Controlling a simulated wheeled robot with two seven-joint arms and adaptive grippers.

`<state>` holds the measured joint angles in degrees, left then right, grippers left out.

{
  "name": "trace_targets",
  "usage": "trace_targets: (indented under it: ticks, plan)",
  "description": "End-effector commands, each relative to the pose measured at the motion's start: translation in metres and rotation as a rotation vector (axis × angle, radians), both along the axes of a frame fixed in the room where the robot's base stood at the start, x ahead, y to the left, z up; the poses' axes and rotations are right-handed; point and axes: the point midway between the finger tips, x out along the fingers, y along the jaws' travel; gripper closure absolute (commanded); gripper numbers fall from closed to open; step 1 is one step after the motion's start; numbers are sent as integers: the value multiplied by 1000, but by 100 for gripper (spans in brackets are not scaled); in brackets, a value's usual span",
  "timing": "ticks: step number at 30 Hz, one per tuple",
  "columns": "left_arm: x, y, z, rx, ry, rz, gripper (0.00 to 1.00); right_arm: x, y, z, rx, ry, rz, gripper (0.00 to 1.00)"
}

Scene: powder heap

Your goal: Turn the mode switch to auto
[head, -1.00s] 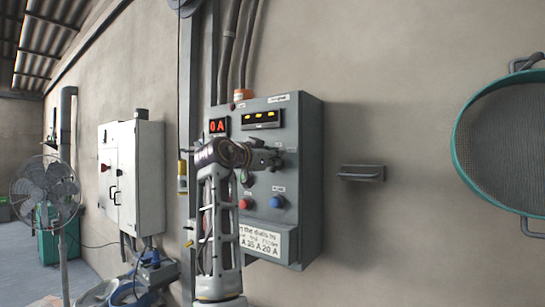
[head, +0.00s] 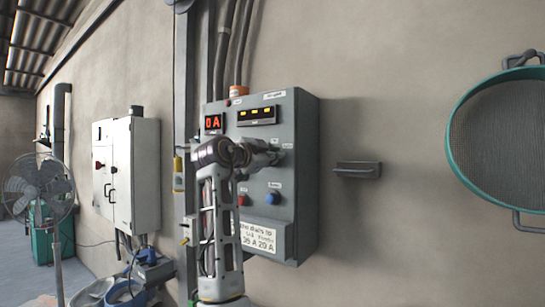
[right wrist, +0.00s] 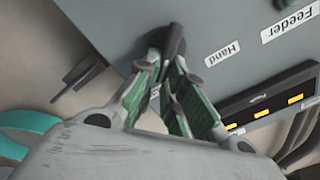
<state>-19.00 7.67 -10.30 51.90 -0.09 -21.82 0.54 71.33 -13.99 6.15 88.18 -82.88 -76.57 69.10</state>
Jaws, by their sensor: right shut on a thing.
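The grey control panel (head: 304,150) is mounted on the wall, with a red "0 A" display, a second display with yellow marks, and red and blue buttons. My right gripper (head: 274,154) is at the panel's face, below the yellow-marked display. In the right wrist view my right gripper (right wrist: 168,72) is shut on a dark narrow switch handle (right wrist: 175,38), the mode switch by its look. A "Hand" label (right wrist: 222,54) lies right of the handle. The switch is hidden behind my gripper in the head view. No "auto" label can be read. My left gripper is not in view.
A short grey handle-like bracket (head: 357,169) juts from the wall right of the panel. A teal-rimmed sieve (head: 452,150) hangs further right. A white cabinet (head: 146,175) and a fan (head: 38,188) are at left. The wall between panel and sieve is otherwise bare.

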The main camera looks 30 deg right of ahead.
Motion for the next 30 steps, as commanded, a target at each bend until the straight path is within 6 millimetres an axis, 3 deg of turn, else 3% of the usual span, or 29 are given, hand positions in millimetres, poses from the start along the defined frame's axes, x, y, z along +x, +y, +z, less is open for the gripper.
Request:
trace_targets:
  ticks: [9, 10, 15, 30]
  plan:
    - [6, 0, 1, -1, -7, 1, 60, 0, 0, -1, 4, -3, 0, 100]
    - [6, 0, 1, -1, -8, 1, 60, 0, 0, -1, 4, -2, 0, 88]
    - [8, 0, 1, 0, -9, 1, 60, 0, 0, -1, 4, -2, 0, 68]
    - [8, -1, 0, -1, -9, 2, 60, -2, 6, 0, 1, -2, 1, 68]
